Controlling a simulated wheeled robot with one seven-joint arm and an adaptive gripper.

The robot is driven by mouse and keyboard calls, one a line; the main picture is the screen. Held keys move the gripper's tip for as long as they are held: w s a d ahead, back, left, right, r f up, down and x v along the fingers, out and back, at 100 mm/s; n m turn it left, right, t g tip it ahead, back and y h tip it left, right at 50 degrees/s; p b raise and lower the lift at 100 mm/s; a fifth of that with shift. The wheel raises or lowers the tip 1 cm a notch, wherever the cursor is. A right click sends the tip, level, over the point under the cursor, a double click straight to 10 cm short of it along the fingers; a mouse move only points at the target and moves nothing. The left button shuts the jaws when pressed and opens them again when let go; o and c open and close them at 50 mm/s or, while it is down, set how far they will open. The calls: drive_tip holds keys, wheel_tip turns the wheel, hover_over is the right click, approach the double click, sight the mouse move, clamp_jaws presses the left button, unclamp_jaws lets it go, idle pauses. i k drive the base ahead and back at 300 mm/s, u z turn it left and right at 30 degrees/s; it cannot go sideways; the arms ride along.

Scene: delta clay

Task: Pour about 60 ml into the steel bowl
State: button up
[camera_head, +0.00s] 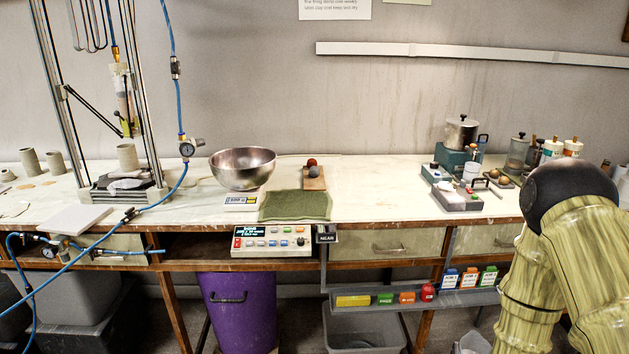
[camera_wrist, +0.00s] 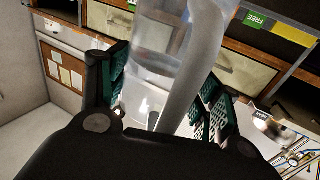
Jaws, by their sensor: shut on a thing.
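The steel bowl (camera_head: 242,170) stands upright on a small scale (camera_head: 243,200) on the bench, left of centre in the head view. The bowl's inside bottom is hidden. My gripper (camera_wrist: 165,92), with green pads, is shut on a clear, see-through vessel (camera_wrist: 150,55) in the wrist view. A pale grey curved band runs along the vessel; I cannot tell whether it is a handle or something else. The liquid level in the vessel cannot be made out. In the head view my arm is at the right and my gripper is out of the picture, apart from the bowl.
A green mat (camera_head: 296,206) and a small board with two balls (camera_head: 314,178) lie right of the bowl. A press frame with a blue hose (camera_head: 176,90) stands left. A control panel (camera_head: 271,241) sits at the front edge.

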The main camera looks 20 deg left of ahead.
sight(244, 171)
drive_tip(key=z, duration=1.65)
drive_tip(key=i, duration=0.65)
drive_tip(key=u, duration=2.95)
